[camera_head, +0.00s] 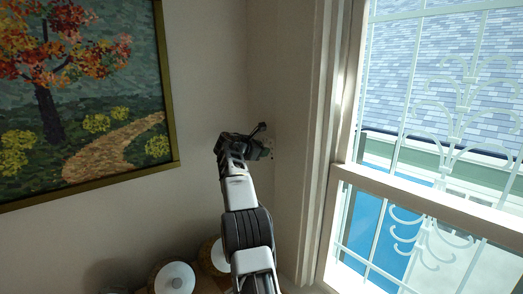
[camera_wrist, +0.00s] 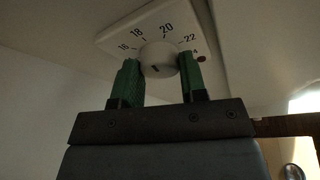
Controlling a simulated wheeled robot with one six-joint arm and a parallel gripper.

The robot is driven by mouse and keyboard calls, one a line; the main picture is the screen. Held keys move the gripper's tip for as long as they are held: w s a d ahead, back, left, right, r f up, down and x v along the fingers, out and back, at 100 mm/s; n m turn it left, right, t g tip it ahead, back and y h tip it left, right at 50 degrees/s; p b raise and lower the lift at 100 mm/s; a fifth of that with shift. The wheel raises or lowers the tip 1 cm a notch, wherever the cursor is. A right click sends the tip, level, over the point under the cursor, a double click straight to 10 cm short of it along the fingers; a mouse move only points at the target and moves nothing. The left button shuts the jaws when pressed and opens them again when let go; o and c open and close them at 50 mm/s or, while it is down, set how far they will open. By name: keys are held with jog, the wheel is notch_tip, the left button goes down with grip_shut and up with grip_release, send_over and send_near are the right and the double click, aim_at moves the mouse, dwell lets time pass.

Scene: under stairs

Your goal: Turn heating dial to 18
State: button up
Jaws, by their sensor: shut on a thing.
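The heating dial (camera_wrist: 158,55) is a round white knob on a pale plate (camera_wrist: 118,38) with the numbers 16, 18, 20, 22 and a partly hidden 24. My gripper (camera_wrist: 159,68) has its two green fingers on either side of the knob and is shut on it. A short dark mark shows on the knob's face; I cannot tell which number the dial is set to. In the head view my gripper (camera_head: 262,143) is at the wall in the corner left of the window, and it hides most of the dial there.
A framed tree painting (camera_head: 85,95) hangs on the wall to the left. A barred window (camera_head: 430,150) with a white frame is close on the right. Round objects with white discs (camera_head: 175,278) stand low, left of my arm.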

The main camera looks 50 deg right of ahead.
jog(key=shift+w+f+n+g, duration=0.1)
jog(key=shift+n+g, duration=0.4)
jog(key=shift+n, duration=0.2)
jog(key=o, duration=0.9)
jog(key=shift+o, duration=0.2)
jog(key=b+v, duration=0.3)
jog(key=v, duration=1.1)
jog(key=shift+r, duration=0.25)
jog(key=shift+d, duration=0.15)
